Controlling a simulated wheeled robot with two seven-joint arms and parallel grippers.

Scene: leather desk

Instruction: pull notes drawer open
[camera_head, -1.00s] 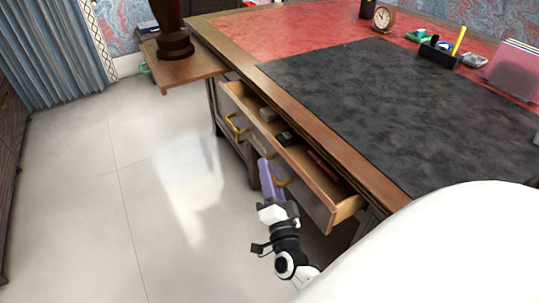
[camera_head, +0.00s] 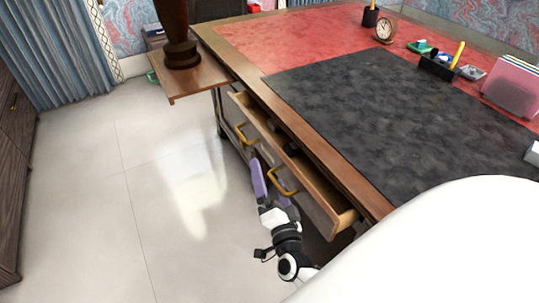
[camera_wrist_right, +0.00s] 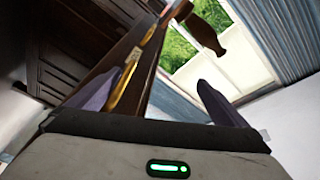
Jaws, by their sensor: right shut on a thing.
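The open notes drawer (camera_head: 312,192) sticks out of the desk's front, with a gold handle (camera_head: 286,188) on its face. Only part of its inside shows, with dark items in it. My right gripper (camera_head: 267,175) is at this handle, its purple fingers in front of the drawer face. In the right wrist view the gold handle (camera_wrist_right: 124,86) lies along the inner side of the left finger, and the fingers stand well apart. The gripper is shut on the handle, though the exact contact is hard to see. My left gripper is not in view.
A second gold handle (camera_head: 241,134) is on the front to the left. A side shelf (camera_head: 190,82) bearing a dark brown stand (camera_head: 182,53) juts out beyond. The floor (camera_head: 120,210) at left is clear.

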